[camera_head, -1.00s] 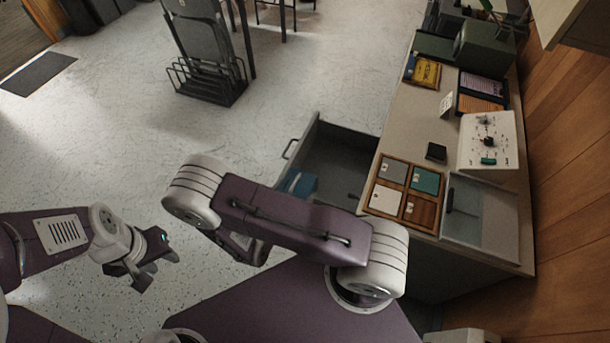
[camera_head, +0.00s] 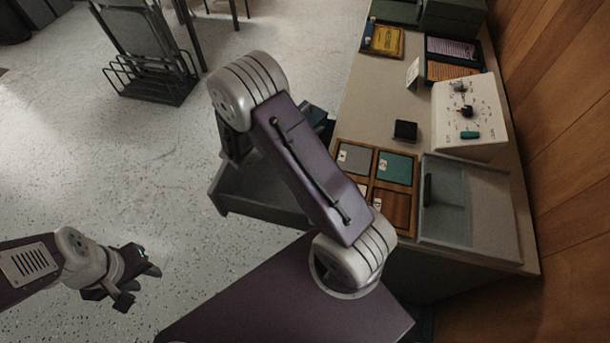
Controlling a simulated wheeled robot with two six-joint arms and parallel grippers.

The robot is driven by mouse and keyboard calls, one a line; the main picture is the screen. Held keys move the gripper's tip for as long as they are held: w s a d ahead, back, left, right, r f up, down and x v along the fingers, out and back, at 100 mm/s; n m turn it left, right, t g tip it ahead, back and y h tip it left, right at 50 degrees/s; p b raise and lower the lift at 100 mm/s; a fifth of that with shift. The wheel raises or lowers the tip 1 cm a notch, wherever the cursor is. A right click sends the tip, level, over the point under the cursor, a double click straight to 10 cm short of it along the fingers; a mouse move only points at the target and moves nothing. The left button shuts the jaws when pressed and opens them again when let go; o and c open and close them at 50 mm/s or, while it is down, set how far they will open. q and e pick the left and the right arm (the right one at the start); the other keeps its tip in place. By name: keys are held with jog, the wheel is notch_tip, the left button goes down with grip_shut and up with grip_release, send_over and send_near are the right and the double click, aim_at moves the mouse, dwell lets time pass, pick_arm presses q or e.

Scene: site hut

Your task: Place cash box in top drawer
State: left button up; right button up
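A blue, box-like thing (camera_head: 315,115), possibly the cash box, shows only in part behind my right arm, by the open drawer. I cannot tell whether it rests in the drawer or is held. The grey drawer (camera_head: 262,198) stands pulled out from the desk's left side; my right arm covers much of its inside. My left gripper (camera_head: 140,282) is at the lower left over the floor, its fingers apart and empty, far from the drawer. My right gripper is hidden behind its own arm.
The desk (camera_head: 375,105) carries a wooden sectioned tray (camera_head: 376,145), a clear-covered grey bin (camera_head: 462,205), a small black box (camera_head: 405,131) and a white control panel (camera_head: 470,115). The floor between is clear.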

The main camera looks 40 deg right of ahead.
notch_tip(320, 180, down, 14)
jog(key=b, duration=0.4)
jog(key=shift+a+r, duration=0.1)
jog(key=shift+r, duration=0.05)
jog(key=s+d, duration=0.2)
jog(key=s, duration=0.1)
jog(key=shift+s+d+b, duration=0.1)
jog(key=shift+d+b, duration=0.15)
jog(key=shift+b, duration=0.05)
jog(key=shift+f+b, duration=0.3)
jog(key=shift+f, duration=0.25)
jog(key=shift+f, duration=0.25)
jog(key=o, duration=2)
